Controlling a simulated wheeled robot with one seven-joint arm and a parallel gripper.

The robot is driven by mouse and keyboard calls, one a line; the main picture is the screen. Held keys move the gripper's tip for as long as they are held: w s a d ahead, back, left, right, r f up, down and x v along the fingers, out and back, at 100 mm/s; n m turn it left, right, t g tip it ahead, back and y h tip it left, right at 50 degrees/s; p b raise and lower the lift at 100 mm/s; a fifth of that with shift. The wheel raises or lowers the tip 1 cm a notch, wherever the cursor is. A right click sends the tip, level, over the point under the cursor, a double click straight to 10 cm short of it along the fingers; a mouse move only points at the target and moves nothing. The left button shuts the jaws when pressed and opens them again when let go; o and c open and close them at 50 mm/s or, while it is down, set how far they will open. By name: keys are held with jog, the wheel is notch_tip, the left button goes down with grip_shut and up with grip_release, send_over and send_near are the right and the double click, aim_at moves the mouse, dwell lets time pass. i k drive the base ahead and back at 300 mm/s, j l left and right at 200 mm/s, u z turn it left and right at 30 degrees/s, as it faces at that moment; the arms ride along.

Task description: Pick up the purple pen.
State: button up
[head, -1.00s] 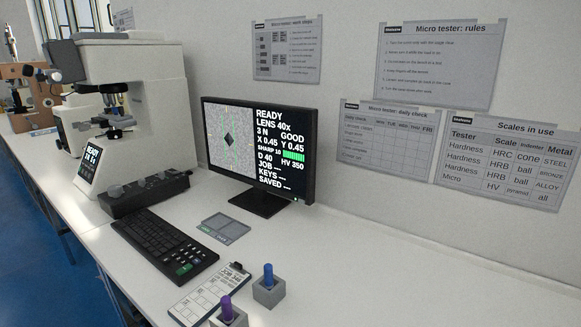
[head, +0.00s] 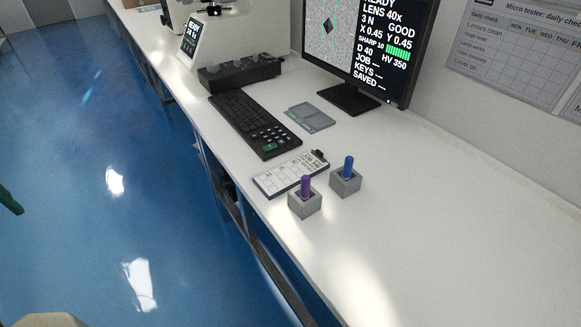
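The purple pen (head: 305,186) stands upright in a grey block holder (head: 305,206) near the front edge of the white bench, in the head view. A blue pen (head: 348,166) stands upright in a second grey block holder (head: 345,183), just behind and to the right. The two holders are apart, with a small gap. My gripper is not in the head view.
A clipboard card (head: 284,177) lies just behind the purple pen's holder. Beyond are a black keyboard (head: 250,125), a grey pad (head: 311,117), a control box (head: 240,74) and a monitor (head: 381,80). The white bench (head: 450,230) is clear to the right. Blue floor (head: 110,170) lies left.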

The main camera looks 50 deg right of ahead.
aim_at(304, 195)
jog(key=k+l+z, duration=0.15)
jog(key=z, duration=0.25)
jog(key=k+l+z, duration=0.1)
jog(key=l+z, duration=0.25)
